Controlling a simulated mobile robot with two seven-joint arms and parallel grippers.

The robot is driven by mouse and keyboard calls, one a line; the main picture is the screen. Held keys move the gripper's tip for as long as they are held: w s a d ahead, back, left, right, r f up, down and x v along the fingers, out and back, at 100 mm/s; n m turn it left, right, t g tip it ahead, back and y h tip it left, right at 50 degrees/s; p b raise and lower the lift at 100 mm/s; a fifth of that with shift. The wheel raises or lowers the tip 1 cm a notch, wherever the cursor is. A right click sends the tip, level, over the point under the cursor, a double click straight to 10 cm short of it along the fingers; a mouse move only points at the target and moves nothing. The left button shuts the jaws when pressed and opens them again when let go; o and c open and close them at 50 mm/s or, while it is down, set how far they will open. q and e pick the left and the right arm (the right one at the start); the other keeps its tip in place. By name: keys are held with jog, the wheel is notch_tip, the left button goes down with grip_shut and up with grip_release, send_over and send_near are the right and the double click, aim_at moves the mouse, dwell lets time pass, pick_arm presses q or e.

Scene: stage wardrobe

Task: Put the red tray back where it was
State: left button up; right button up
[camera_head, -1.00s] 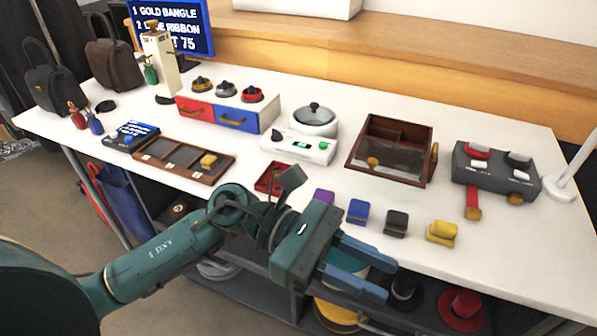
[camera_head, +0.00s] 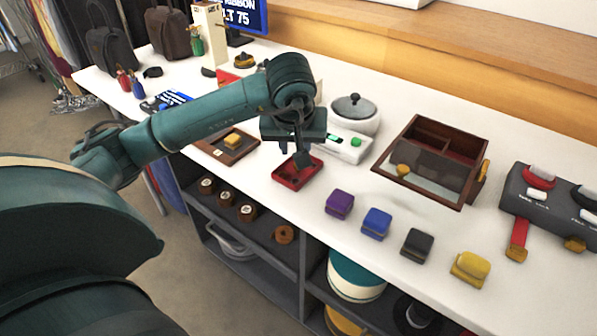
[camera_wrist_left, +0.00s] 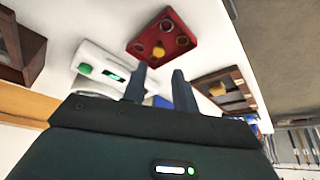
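The small red tray (camera_head: 286,180) lies on the white counter, in front of the white device with the green button. In the left wrist view the red tray (camera_wrist_left: 178,22) shows round recesses and a yellowish knob or piece. My left gripper (camera_wrist_left: 160,84) is open, its two fingers apart with nothing seen between them. The tray is beyond the fingertips in that view, apart from them. My right gripper is not in view.
Purple (camera_head: 339,204), blue (camera_head: 376,222), black (camera_head: 416,245) and yellow (camera_head: 470,267) blocks stand in a row right of the tray. A wooden box (camera_head: 452,131) with a clear front is behind them. A wooden case (camera_head: 214,150) is left of the tray.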

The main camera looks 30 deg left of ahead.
pick_arm(q)
jog(key=x, duration=0.6)
jog(key=shift+d+f+b, duration=0.15)
jog(key=shift+f+b, duration=0.15)
jog(key=shift+b, duration=0.1)
grip_shut()
